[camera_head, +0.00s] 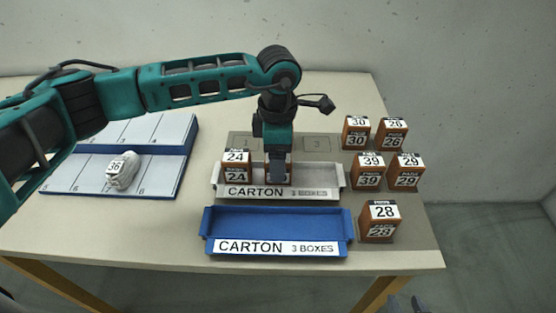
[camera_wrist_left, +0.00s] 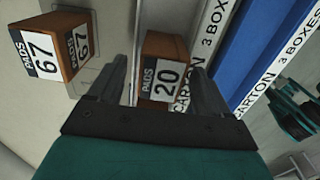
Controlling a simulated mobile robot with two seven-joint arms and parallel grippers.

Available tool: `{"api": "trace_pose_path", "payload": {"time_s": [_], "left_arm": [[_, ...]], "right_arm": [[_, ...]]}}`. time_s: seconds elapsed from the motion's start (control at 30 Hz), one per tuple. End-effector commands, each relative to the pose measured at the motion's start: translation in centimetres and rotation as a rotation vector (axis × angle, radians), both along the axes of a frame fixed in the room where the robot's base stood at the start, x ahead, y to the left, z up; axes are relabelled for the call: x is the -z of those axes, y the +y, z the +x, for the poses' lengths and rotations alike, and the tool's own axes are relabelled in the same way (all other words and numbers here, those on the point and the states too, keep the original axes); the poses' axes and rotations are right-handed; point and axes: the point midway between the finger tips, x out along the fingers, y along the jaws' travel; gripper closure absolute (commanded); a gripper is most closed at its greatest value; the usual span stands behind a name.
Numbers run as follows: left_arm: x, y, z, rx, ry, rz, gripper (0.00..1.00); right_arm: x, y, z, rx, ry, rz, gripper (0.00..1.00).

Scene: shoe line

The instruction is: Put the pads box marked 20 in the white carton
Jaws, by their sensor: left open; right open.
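The pads box marked 20 (camera_wrist_left: 165,72) is brown with a white label and stands between my left gripper's fingers in the left wrist view. In the head view its brown side (camera_head: 287,179) shows inside the white carton (camera_head: 338,181), partly hidden by the gripper. My left gripper (camera_head: 279,172) is over the carton's middle, open, with a finger on either side of the box; it also shows in the left wrist view (camera_wrist_left: 165,90). A box marked 24 (camera_head: 236,165) stands in the carton's left end. My right gripper (camera_head: 405,304) barely shows at the bottom edge, open.
A blue carton (camera_head: 278,220) lies in front, empty. Boxes marked 30 (camera_head: 356,132), 26 (camera_head: 391,134), 39 (camera_head: 368,170), 29 (camera_head: 406,171) and 28 (camera_head: 380,221) stand right. A 67 box (camera_wrist_left: 74,58) stands behind the carton. A 36 shoe (camera_head: 122,171) lies on the left rack (camera_head: 72,178).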

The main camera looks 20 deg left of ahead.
Motion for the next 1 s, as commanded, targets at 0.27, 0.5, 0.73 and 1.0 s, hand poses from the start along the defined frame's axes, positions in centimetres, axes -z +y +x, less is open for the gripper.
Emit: {"api": "trace_pose_path", "payload": {"time_s": [0.27,0.5,0.73,1.0], "left_arm": [[-6.3,0.0,0.1,0.001,-0.003,-0.001,0.21],[-9.4,0.0,0.0,0.001,-0.001,-0.001,0.21],[-10.0,0.0,-0.1,0.001,0.001,0.000,0.21],[-10.0,0.0,-0.1,0.001,0.001,-0.001,0.21]], "right_arm": [[0.0,0.0,0.0,0.000,0.000,0.000,0.57],[0.0,0.0,0.0,0.001,0.001,-0.001,0.57],[0.0,0.0,0.0,0.001,0.001,-0.001,0.57],[0.0,0.0,0.0,0.000,0.001,0.000,0.57]]}}
